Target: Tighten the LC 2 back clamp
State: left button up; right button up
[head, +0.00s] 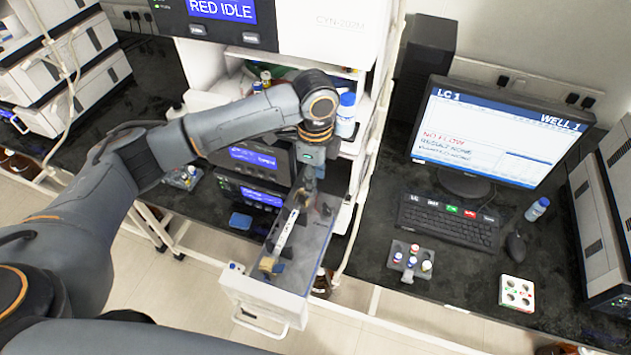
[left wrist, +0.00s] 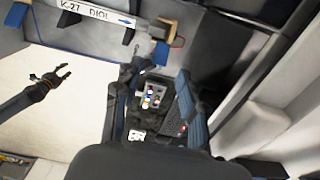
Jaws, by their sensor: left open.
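An open drawer (head: 290,290) under the white instrument holds a column (head: 287,230) with a white label, read as K-27 DIOL in the left wrist view (left wrist: 95,14). A tan clamp part (head: 268,264) sits at the column's front end. The back end, with its clamp, is mostly hidden by my left gripper (head: 312,187), which points down over it. In the left wrist view, a tan and blue fitting (left wrist: 160,40) lies just beyond my open, empty left fingers (left wrist: 158,88); I cannot tell whether they touch it.
The drawer's clear side walls stand close around the column. A white instrument (head: 335,28) reading RED IDLE is above. On the right bench are a monitor (head: 490,130), a keyboard (head: 447,220), a grey vial rack (head: 411,258) and a white rack (head: 517,292).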

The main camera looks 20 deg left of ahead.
aim_at(306, 197)
pick_arm(q)
notch_tip(306, 197, down, 2)
jog(key=shift+s+f+p, duration=0.1)
jog(key=shift+f+p, duration=0.15)
jog(key=shift+p, duration=0.05)
jog(key=shift+f, duration=0.7)
jog(key=shift+c, duration=1)
grip_shut()
pick_arm(e)
jog(key=shift+w+d+r, duration=0.2)
jog(key=shift+w+r, duration=0.3)
jog(key=shift+r, duration=0.15)
